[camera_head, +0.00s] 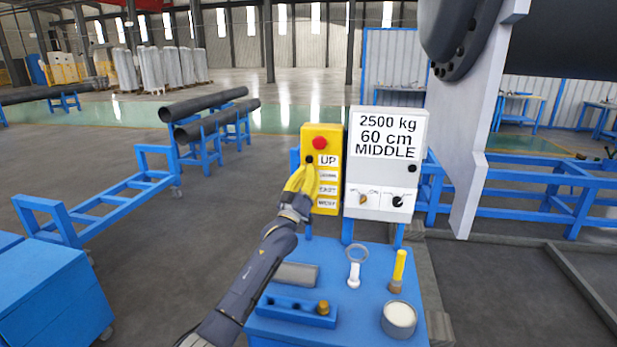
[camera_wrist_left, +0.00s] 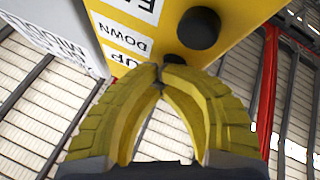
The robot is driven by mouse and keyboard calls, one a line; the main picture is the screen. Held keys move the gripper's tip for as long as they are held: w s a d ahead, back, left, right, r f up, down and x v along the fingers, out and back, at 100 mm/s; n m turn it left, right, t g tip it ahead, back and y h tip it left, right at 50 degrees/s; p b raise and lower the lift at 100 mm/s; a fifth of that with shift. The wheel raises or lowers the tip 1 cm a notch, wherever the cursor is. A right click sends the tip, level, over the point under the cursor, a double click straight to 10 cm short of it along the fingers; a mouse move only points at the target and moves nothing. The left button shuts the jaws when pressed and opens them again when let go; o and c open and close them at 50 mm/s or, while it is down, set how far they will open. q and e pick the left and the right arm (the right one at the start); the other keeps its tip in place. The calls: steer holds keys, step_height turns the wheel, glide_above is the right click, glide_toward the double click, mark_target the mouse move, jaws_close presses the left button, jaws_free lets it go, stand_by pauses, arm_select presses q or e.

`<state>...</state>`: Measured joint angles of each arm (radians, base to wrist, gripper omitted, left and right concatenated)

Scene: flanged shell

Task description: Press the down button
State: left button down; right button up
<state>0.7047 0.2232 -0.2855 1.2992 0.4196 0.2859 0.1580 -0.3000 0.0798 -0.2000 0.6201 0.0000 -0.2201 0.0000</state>
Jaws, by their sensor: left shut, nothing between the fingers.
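The yellow control box (camera_head: 328,205) stands upright in the head view, with a red button (camera_head: 320,143) on top and labels UP, DOWN, EAST and WEST below. My left gripper (camera_head: 309,166) is in front of its left side, its yellow fingers shut and empty, covering the buttons beside the lower labels. In the left wrist view the box appears upside down, with the DOWN label (camera_wrist_left: 125,36) beside the shut fingertips (camera_wrist_left: 160,68). One black button (camera_wrist_left: 198,28) is clear of the fingers; another (camera_wrist_left: 174,59) is partly behind the fingertips. I cannot tell whether they touch. My right gripper is out of view.
A white panel (camera_head: 384,180) reading 2500 kg, 60 cm, MIDDLE stands right of the control box. A grey upright plate (camera_head: 470,130) rises at right.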

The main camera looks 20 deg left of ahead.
arm_select(q)
steer(key=shift+f, duration=0.15)
stand_by(0.5)
steer(key=shift+s+d, duration=0.1)
steer(key=shift+s, duration=1)
steer(key=s, duration=0.5)
steer(key=shift+s+d, duration=0.15)
steer(key=shift+s, duration=0.25)
